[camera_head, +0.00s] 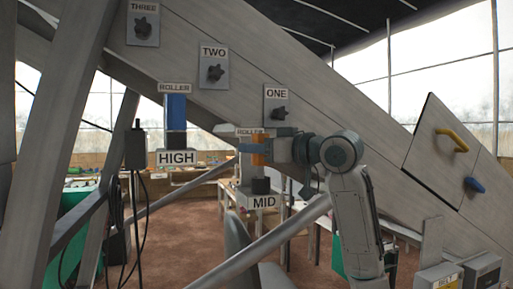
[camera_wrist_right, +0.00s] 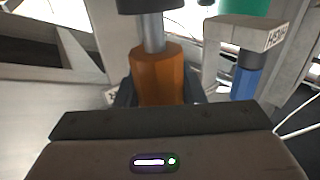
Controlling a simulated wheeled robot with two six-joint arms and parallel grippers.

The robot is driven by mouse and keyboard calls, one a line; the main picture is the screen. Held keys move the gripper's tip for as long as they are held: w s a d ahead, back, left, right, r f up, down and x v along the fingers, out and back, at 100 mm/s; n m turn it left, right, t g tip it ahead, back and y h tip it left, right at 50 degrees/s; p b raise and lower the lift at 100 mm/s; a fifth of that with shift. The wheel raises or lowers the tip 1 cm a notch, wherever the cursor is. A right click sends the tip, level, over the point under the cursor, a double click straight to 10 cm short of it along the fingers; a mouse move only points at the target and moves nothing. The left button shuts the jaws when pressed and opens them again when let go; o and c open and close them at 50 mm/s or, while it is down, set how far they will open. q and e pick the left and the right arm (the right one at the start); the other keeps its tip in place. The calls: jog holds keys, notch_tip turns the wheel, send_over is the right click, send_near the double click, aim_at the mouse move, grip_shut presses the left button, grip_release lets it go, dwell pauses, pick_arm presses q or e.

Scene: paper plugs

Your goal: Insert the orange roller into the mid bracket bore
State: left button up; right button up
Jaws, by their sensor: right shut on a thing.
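The orange roller (camera_head: 258,158) is upright in the mid bracket's gap, below its ROLLER plate (camera_head: 250,132). My right gripper (camera_head: 258,148) comes in from the right and is shut on it. The right wrist view shows the orange body (camera_wrist_right: 158,72) between the jaws, with a grey shaft (camera_wrist_right: 152,33) running to a black collar (camera_wrist_right: 150,5). In the head view the black collar (camera_head: 261,186) sits above the MID label (camera_head: 263,202), below the roller. I cannot tell whether the shaft's end is inside the bore. My left gripper is not in view.
A blue roller (camera_head: 176,110) sits in the HIGH bracket (camera_head: 178,157) to the left; it also shows in the wrist view (camera_wrist_right: 245,82). Black knobs labelled ONE (camera_head: 279,113), TWO (camera_head: 215,73) and THREE (camera_head: 142,26) are on the slanted beam. A diagonal grey bar (camera_head: 245,255) crosses below.

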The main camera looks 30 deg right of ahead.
jog(key=shift+f+b, duration=0.75)
jog(key=shift+f, duration=0.45)
jog(key=o, duration=1.1)
jog(key=shift+s+d, duration=0.15)
jog(key=shift+s, duration=0.15)
jog(key=b+v, duration=0.5)
jog(key=v, duration=0.5)
jog(key=shift+b, duration=0.3)
